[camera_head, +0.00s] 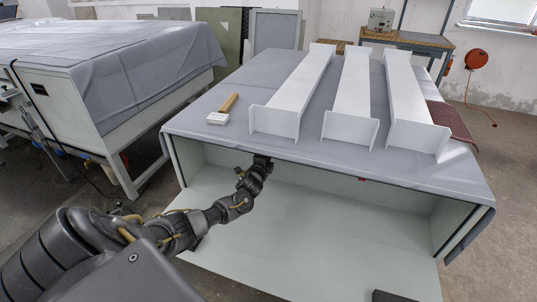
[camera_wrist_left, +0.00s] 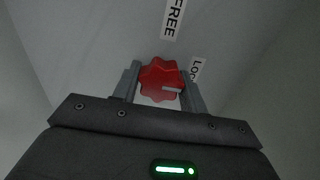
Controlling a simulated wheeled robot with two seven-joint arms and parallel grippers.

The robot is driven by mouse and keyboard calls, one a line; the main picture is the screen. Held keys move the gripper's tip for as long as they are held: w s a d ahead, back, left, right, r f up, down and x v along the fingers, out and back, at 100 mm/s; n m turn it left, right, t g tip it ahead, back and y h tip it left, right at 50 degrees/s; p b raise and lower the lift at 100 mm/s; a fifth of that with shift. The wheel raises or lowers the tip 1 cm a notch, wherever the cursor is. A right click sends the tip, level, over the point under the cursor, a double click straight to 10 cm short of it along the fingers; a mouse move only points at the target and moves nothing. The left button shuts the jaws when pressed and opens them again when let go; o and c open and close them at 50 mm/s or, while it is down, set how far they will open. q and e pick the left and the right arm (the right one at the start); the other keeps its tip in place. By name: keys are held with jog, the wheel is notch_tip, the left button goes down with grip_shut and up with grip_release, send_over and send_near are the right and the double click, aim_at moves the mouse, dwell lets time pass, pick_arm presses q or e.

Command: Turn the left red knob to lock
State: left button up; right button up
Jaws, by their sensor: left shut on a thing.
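The left red knob (camera_wrist_left: 161,80) shows in the left wrist view, lobed, with a pale pointer mark on its face that points right. A FREE label (camera_wrist_left: 174,18) is above it and a partly hidden LOCK label (camera_wrist_left: 195,69) is at its upper right. My left gripper (camera_wrist_left: 160,84) is shut on the knob, one finger on each side. In the head view my left gripper (camera_head: 262,160) reaches under the front edge of the table top, and the knob is hidden there. My right gripper is not in view.
The table (camera_head: 215,141) has a grey cover and an open front. Several white channel profiles lie on top, with a wooden-handled brush (camera_head: 224,108) to their left. A small red part (camera_head: 361,180) shows under the front edge, farther right. Another covered table (camera_head: 110,75) stands left.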

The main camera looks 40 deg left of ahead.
pick_arm(q)
jog(key=o, duration=1)
jog(key=shift+c, duration=0.2)
jog(key=p+v, duration=0.1)
jog(key=v, duration=0.9)
jog(key=shift+s+d, duration=0.2)
jog(key=shift+s, duration=0.1)
